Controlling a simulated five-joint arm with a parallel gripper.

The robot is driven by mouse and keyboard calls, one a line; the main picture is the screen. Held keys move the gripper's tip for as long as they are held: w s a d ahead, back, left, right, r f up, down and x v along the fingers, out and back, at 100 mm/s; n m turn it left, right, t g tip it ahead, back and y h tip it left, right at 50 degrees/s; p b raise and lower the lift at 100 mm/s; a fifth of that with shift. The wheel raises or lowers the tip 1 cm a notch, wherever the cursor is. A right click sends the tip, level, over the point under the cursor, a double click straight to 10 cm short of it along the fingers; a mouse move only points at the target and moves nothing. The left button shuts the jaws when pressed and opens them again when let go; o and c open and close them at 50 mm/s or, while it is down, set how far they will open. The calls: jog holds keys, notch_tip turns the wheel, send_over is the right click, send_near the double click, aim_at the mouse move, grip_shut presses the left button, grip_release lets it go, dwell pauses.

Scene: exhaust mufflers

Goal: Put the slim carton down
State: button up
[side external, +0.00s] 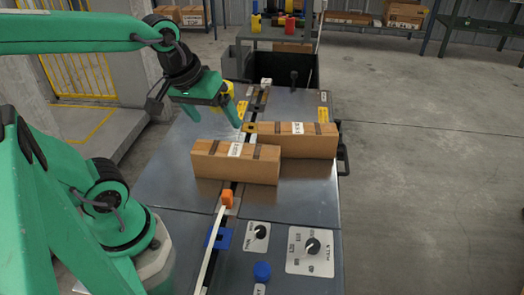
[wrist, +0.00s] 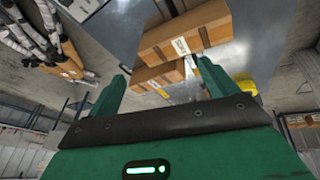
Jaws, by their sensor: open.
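Two long brown cartons lie flat on the metal bench top, both with white labels and dark straps. The front carton (side external: 213,164) lies across the slot in the bench, and the other carton (side external: 315,144) lies just behind it to the right. I cannot tell for sure which is the slim carton. My gripper (side external: 215,115) is open and empty, above the bench behind and left of both cartons, apart from them. In the wrist view the cartons (wrist: 210,28) (wrist: 155,78) show beyond the open fingers (wrist: 163,78).
The bench (side external: 160,180) has an orange piece (side external: 227,198) on a white strip, a blue knob (side external: 262,271) and dial plates (side external: 310,250) at the front. A dark bin (side external: 298,72) and a shelf with boxes stand behind. The bench's left side is clear.

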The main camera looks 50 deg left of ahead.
jog(key=m, duration=0.2)
jog(key=s+m, duration=0.1)
jog(key=s+d+m+t, duration=0.1)
jog(key=m, duration=0.1)
jog(key=shift+s+r+m, duration=0.25)
jog(key=shift+r+m, duration=0.05)
jog(key=shift+r, duration=0.1)
